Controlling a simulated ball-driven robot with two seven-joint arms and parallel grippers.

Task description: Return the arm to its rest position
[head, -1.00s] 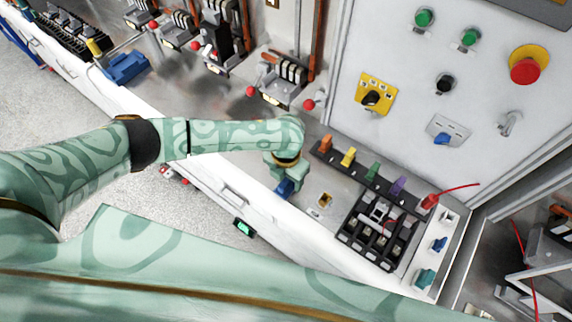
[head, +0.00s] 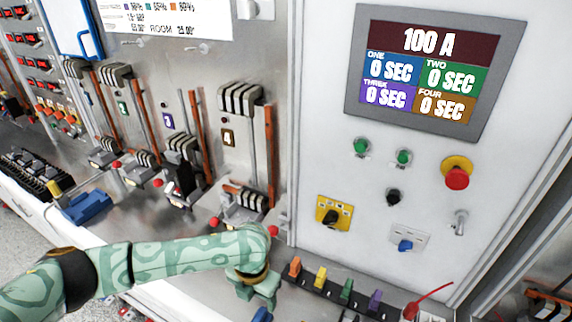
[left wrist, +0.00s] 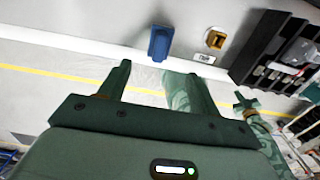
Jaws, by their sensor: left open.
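My left arm comes in from the left in the head view, bent down at the wrist. My left gripper (head: 260,298) points down over the bench front, beside the row of coloured pieces. In the left wrist view its two fingers (left wrist: 158,78) are spread with nothing held between them. A blue piece (left wrist: 160,42) stands on the bench just beyond the fingertips, apart from them; a little of it shows in the head view (head: 262,315). A green arm end, seemingly my right gripper (left wrist: 246,102), shows small in the left wrist view; its jaws are unclear.
Orange (head: 295,267), yellow (head: 320,276), green (head: 346,289) and purple (head: 374,300) pieces stand in a dark rack. A display (head: 435,72) reads 100 A and 0 SEC four ways.

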